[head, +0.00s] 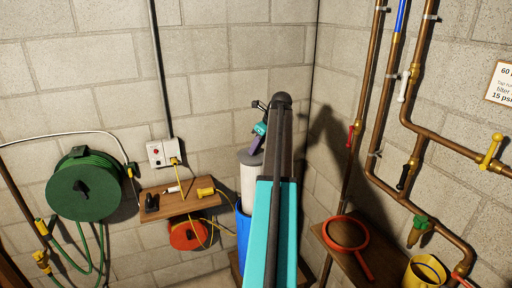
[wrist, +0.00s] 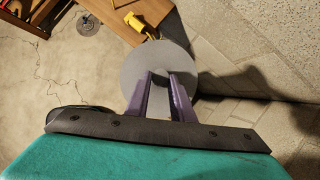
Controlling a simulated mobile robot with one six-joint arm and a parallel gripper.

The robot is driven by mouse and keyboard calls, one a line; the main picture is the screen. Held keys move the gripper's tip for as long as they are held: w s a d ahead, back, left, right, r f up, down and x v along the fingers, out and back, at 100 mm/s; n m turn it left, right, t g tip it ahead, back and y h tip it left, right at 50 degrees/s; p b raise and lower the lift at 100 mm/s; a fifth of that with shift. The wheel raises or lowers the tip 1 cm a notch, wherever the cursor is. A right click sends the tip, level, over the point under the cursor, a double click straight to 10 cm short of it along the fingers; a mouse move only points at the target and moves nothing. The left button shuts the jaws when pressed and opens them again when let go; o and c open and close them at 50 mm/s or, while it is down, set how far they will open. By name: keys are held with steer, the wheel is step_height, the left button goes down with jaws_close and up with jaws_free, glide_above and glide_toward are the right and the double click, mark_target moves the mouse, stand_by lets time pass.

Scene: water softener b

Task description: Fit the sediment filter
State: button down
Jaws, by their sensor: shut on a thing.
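The sediment filter (head: 249,183), a white cylinder with a grey top, stands upright in the middle of the head view. My gripper (head: 258,140) is shut on its top end. In the wrist view my purple fingers (wrist: 163,80) reach onto the filter's round grey top (wrist: 165,55). A blue housing (head: 243,238) is directly below the filter. The filter's lower end meets the housing's rim in the picture; how far it is inside, I cannot tell. My teal and black arm hides the right side of both.
A wooden shelf (head: 180,204) with a yellow plug (head: 206,192) is left of the filter. A green hose reel (head: 84,190) hangs further left. Copper pipes (head: 372,140) run up the right wall. A right bench carries a red ring-shaped tool (head: 346,234) and a yellow bucket (head: 425,272).

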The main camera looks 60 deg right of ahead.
steer(key=shift+f+b, duration=1.65)
steer(key=shift+f, duration=5.8)
stand_by(0.6)
